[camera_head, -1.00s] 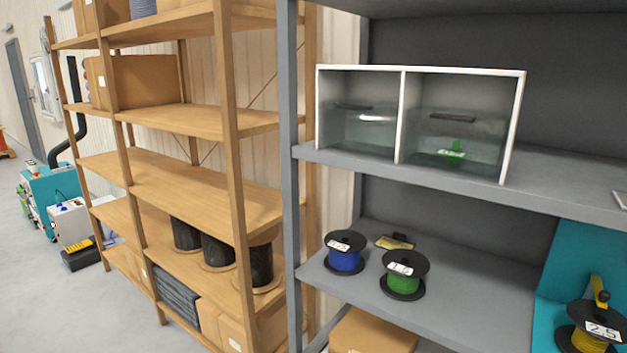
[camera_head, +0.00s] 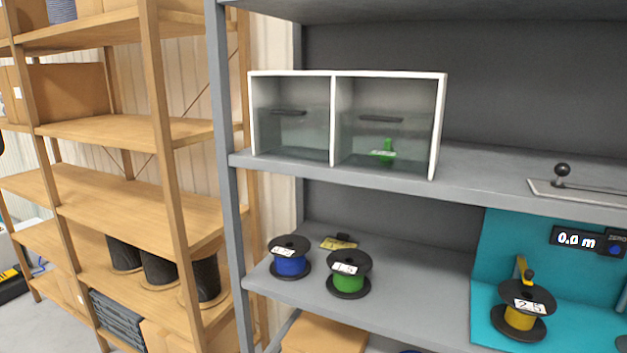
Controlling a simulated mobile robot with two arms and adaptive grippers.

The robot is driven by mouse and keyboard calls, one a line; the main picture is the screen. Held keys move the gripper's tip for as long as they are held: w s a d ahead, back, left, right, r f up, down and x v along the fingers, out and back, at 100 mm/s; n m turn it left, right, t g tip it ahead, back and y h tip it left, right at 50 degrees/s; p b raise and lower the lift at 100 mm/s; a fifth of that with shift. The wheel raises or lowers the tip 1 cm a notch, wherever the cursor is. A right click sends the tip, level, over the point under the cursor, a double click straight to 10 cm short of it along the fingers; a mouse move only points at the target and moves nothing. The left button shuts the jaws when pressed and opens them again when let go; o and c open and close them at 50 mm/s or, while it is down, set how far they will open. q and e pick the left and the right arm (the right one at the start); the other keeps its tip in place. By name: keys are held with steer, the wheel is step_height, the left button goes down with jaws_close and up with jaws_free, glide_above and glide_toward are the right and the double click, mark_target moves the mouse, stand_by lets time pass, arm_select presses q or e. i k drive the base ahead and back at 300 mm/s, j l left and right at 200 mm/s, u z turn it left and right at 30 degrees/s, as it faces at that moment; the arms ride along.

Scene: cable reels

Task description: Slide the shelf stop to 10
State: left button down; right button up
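A sliding stop with a round black knob (camera_head: 562,170) stands on a light slotted plate (camera_head: 590,194) on the grey shelf at the right. The knob is at the left end of the slot. The plate runs out of the picture on the right, and I cannot read any scale marks on it. Neither of my grippers shows in the head view.
A white two-bay cabinet (camera_head: 334,75) with glass fronts stands left on the same shelf. Below are a blue reel (camera_head: 290,263), a green reel (camera_head: 348,281), and a yellow reel (camera_head: 519,319) on a teal stand with a display (camera_head: 577,239) reading 0.0 m. Wooden shelving (camera_head: 130,190) stands left.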

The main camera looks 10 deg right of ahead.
mark_target(562, 170)
steer(key=z, duration=1.9)
